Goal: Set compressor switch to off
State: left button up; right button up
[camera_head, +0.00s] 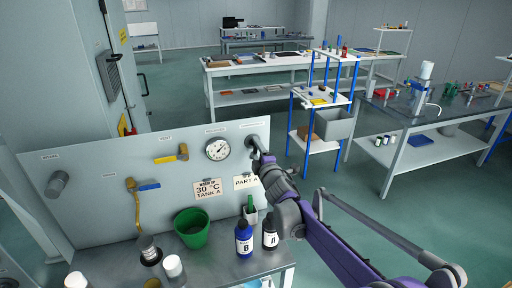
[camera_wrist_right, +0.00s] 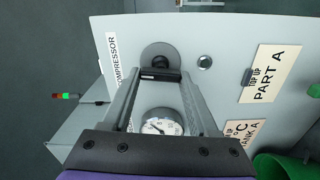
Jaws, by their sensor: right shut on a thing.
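The compressor switch (camera_wrist_right: 158,56) is a dark round knob with a black bar handle on the grey panel, beside the label "COMPRESSOR" (camera_wrist_right: 112,62) in the right wrist view. My right gripper (camera_wrist_right: 158,76) has its two fingers on either side of the handle and is shut on it. In the head view the switch (camera_head: 252,141) is at the panel's upper right, partly hidden by my right gripper (camera_head: 260,152), which reaches it from the right. The handle's exact setting is hard to read. My left gripper is not in view.
The panel (camera_head: 100,160) also carries a gauge (camera_head: 217,149), yellow and blue-handled valves, a grey knob (camera_head: 57,183) and signs. Below it, a green bucket (camera_head: 191,229), bottles and jars stand on the bench. Open floor lies to the right, before other tables.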

jog(key=shift+n, duration=0.6)
jog(key=o, duration=1.4)
jog(key=shift+s, duration=0.1)
jog(key=shift+b+v, duration=0.7)
jog(key=shift+v, duration=4.7)
jog(key=shift+d, duration=0.1)
